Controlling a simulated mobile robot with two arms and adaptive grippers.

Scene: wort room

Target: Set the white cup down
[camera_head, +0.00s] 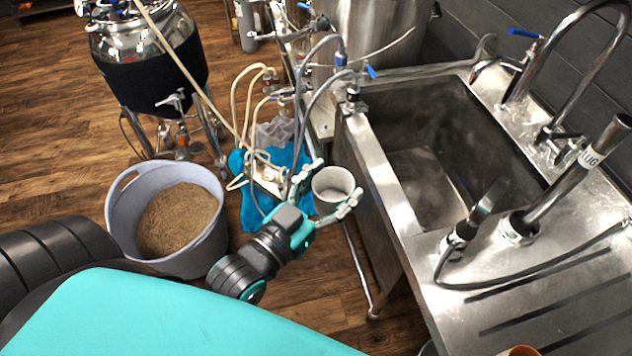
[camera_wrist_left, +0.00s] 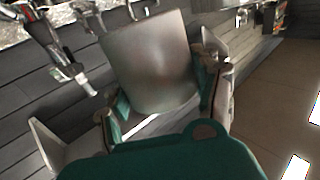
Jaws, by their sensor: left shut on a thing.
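The white cup (camera_head: 331,186) is between the fingers of my left gripper (camera_head: 327,190) in the head view, with its open top facing up toward the camera. The left gripper is shut on it and holds it in the air just left of the sink's front wall. In the left wrist view the cup (camera_wrist_left: 150,62) fills the space between the two fingers and looks greyish in shadow. My right gripper is not in view.
A steel sink (camera_head: 425,150) with taps stands on the right; its ribbed drainboard (camera_head: 560,300) is mostly bare. A grey tub of grain (camera_head: 213,236) stands on the floor at left. Hoses, a blue cloth (camera_head: 254,212) and a steel vessel (camera_head: 150,65) lie beyond.

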